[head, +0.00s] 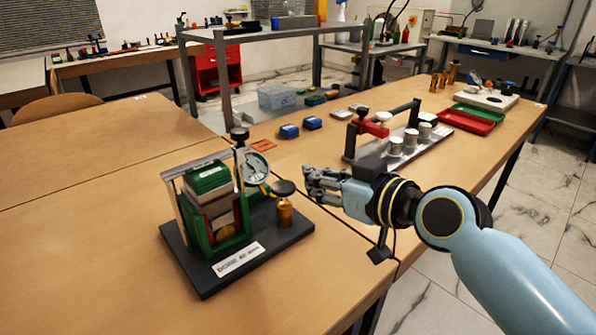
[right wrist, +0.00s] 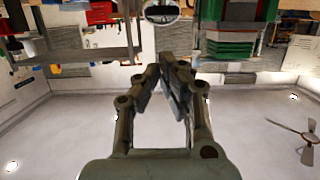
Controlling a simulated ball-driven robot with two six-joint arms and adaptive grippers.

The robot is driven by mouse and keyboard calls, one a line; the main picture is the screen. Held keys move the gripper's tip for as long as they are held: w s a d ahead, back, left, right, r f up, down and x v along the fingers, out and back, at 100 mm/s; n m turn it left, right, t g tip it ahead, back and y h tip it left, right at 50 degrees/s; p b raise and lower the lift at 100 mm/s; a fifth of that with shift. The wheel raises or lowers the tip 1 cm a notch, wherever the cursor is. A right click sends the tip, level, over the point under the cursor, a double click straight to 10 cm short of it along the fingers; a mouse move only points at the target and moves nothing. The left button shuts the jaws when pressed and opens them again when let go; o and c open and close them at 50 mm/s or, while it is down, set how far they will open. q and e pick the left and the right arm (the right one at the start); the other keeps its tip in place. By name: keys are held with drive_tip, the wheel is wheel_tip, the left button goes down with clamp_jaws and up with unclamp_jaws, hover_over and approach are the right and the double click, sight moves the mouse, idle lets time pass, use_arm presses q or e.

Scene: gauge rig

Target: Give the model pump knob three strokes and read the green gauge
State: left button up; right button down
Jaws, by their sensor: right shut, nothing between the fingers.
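The gauge rig stands on a black base plate (head: 200,272) with a white label. It has a green frame (head: 228,242) with a grey post at its left. A round white-faced dial gauge (head: 257,168) is on its right side; its reading is too small to tell. In front of the gauge, a black pump knob (head: 284,187) sits on a brass cylinder (head: 285,214). My right gripper (head: 308,183) is shut and empty, just right of the knob, with a small gap seen. Its fingers meet in the right wrist view (right wrist: 168,68). My left gripper is not in view.
A second rig with a red clamp (head: 372,128) and several metal cylinders stands behind my right arm. Blue blocks (head: 289,131) lie behind the gauge. Red (head: 470,121) and green trays are farther back. The wooden table left of the rig is clear.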

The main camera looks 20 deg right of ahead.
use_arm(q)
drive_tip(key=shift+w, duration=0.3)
use_arm(e)
drive_tip(key=v, duration=0.2)
drive_tip(key=shift+s+r, duration=0.15)
drive_tip(key=shift+s, duration=0.15)
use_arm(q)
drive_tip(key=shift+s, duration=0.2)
